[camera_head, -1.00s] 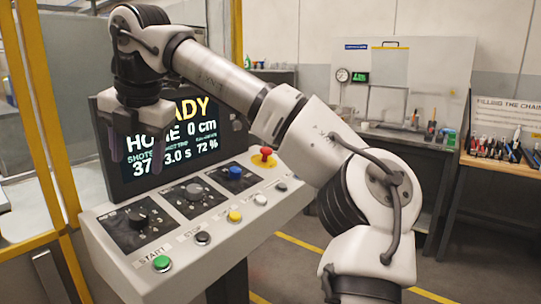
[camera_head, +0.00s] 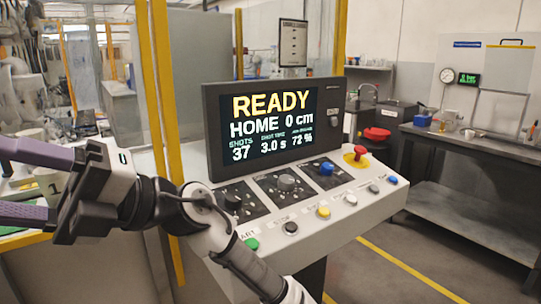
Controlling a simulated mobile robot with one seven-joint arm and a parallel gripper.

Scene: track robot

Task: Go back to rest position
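My gripper (camera_head: 12,178) is at the left edge of the head view, in front of the yellow-framed enclosure. Its two purple-grey fingers point left and stand apart, with a clear gap and nothing held between them. The fingertips run out of the frame or end right at its edge. My arm comes up from the bottom and bends left, folded low. It covers part of the control panel's left end, including some of the area near the green START button (camera_head: 251,243).
The control panel (camera_head: 330,225) has knobs, buttons and a red emergency stop (camera_head: 356,152). Its screen (camera_head: 270,125) reads READY, HOME 0 cm. A yellow post (camera_head: 166,120) stands behind my arm. A dark workbench (camera_head: 470,150) is at right, with open floor (camera_head: 400,265) before it.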

